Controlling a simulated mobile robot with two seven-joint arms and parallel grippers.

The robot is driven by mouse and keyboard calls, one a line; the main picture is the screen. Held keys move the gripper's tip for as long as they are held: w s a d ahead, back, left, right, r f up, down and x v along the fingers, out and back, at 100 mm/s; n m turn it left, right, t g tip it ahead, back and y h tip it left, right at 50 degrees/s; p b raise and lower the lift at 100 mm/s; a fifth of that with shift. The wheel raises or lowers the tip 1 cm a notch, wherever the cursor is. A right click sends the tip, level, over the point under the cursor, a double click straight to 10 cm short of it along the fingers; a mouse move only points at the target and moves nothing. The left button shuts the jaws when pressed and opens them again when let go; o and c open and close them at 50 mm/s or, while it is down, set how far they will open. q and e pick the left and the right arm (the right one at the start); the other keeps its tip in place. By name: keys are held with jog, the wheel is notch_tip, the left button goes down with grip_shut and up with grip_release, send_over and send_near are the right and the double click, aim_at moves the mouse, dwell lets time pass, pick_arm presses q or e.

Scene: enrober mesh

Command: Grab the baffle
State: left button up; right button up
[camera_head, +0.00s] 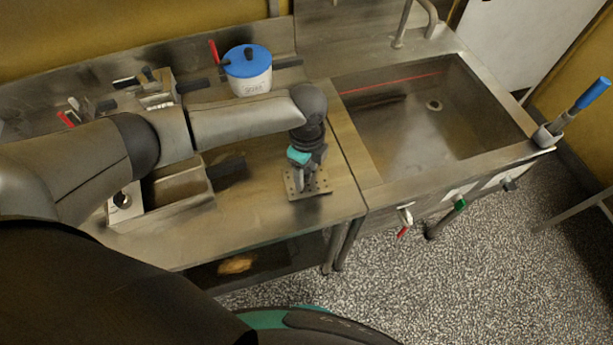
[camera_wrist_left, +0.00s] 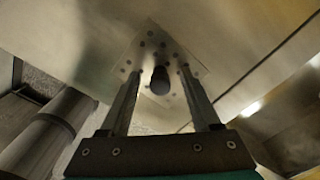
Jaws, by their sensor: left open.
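The baffle appears to be a small plate with round holes (camera_head: 321,186), lying flat on the steel bench near its front right edge. In the left wrist view the plate (camera_wrist_left: 150,45) shows light, with a dark upright knob or post (camera_wrist_left: 160,78) near its middle. My left gripper (camera_head: 306,185) points down over the plate and partly hides it in the head view. Its two fingers (camera_wrist_left: 160,92) are apart, one on each side of the dark knob, with gaps visible. I cannot tell the exact height of the fingertips. My right gripper is not in view.
A white pot with a blue lid (camera_head: 248,70) stands behind my left forearm. Metal trays (camera_head: 180,188) lie to the left. A sink (camera_head: 425,115) adjoins the bench on the right, with a blue-handled tool (camera_head: 592,93) at its far right corner. The bench around the plate is mostly clear.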

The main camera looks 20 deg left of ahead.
pick_arm(q)
grip_shut()
dwell(0.3)
jog(key=shift+r, duration=0.1)
dwell(0.4)
